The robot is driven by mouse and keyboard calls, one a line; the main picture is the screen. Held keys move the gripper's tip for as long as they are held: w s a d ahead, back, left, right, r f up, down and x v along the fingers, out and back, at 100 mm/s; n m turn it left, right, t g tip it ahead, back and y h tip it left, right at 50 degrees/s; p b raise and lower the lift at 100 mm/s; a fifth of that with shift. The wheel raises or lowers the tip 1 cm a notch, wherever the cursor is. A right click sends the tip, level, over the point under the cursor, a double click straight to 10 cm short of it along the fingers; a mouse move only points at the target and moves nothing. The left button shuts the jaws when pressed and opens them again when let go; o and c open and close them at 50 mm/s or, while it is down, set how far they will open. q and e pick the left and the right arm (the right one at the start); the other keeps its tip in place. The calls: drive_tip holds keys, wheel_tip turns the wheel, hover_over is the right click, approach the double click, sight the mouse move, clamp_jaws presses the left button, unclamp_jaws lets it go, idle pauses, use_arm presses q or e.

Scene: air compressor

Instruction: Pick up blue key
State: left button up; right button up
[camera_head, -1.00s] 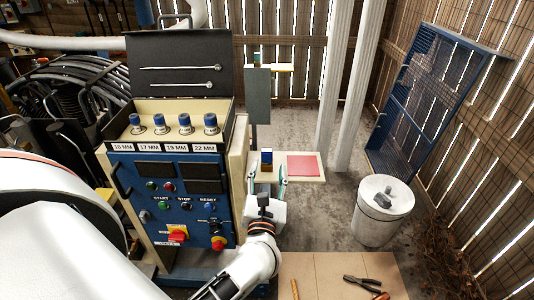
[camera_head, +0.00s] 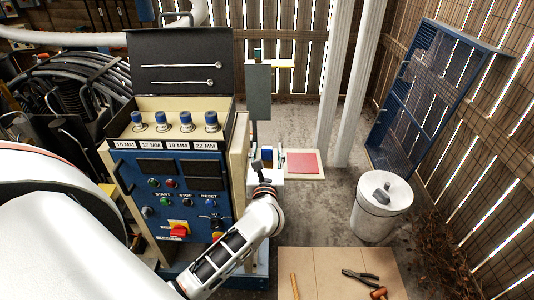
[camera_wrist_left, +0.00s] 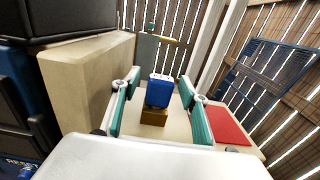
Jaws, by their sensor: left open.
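The blue key shows in the left wrist view as a blue block (camera_wrist_left: 160,90) with a pale top, upright on a small brown-gold base (camera_wrist_left: 154,117) on a cream shelf. In the head view the key (camera_head: 266,153) is small and partly hidden by my left gripper (camera_head: 266,164). In the left wrist view the left gripper (camera_wrist_left: 160,84) is open, with a teal-padded finger on each side of the key and a gap on both sides. I cannot tell how deep the key sits between the fingers. My right gripper is in neither view.
The blue control panel (camera_head: 178,205) with several blue-topped sockets stands close left of my left arm. A red pad (camera_head: 301,163) lies right of the key. A white bin (camera_head: 380,210) stands farther right. Pliers (camera_head: 360,275) lie on a board at the front.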

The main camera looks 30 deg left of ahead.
use_arm(q)
drive_tip(key=c, duration=1.2)
drive_tip(key=shift+r, duration=0.15)
